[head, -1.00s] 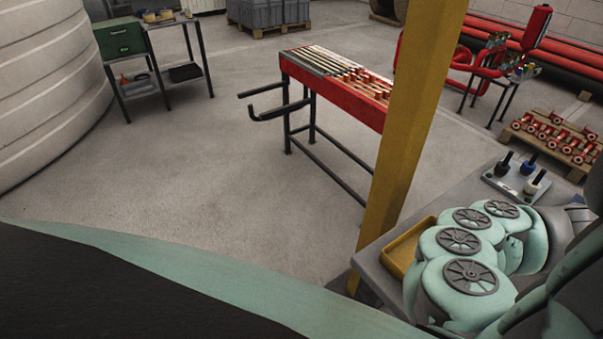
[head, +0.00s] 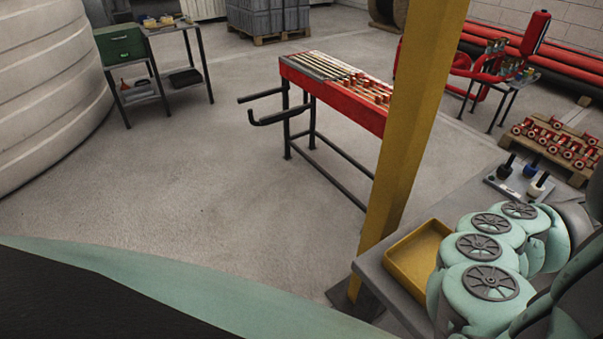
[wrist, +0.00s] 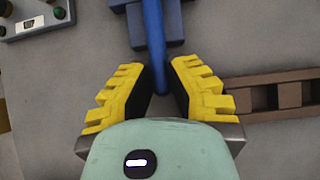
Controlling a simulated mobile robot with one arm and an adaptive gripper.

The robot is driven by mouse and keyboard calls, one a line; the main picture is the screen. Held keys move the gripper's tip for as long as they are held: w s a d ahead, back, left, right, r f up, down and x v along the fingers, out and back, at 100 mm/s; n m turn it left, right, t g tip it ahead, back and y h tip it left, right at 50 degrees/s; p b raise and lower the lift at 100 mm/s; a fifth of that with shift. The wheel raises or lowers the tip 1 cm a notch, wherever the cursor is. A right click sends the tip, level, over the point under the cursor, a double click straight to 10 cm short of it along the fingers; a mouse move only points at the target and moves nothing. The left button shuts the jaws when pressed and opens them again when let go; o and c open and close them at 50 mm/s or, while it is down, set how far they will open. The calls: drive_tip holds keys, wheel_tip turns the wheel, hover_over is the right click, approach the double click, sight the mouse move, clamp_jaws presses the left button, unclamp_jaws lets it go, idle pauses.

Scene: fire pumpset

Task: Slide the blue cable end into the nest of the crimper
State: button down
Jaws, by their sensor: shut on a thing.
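In the wrist view my gripper (wrist: 158,80) has yellow ridged fingers with dark inner pads. It is shut on a slim blue cable (wrist: 154,40), which runs up the picture from between the fingers. The cable meets or overlaps a wider, blocky dark-blue thing (wrist: 171,20) at the top edge. I cannot tell whether this is the crimper, and no nest can be made out. In the head view my mint-green arm covers the right side, and the fingers and cable are hidden there.
A grey bench holds a yellow tray (head: 397,263) and a plate with black, blue and white upright pieces (head: 513,190). A brown slotted rail (wrist: 255,98) lies right of my fingers. Open floor (head: 220,200) lies left.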

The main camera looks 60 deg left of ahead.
drive_tip(key=shift+w, duration=0.25)
drive_tip(key=shift+w+b, duration=0.75)
drive_tip(key=shift+b, duration=0.05)
drive_tip(key=shift+w, duration=0.1)
drive_tip(key=c, duration=1)
unclamp_jaws()
drive_tip(key=shift+o, duration=0.2)
drive_tip(key=shift+v, duration=3.75)
drive_tip(key=shift+a, duration=0.1)
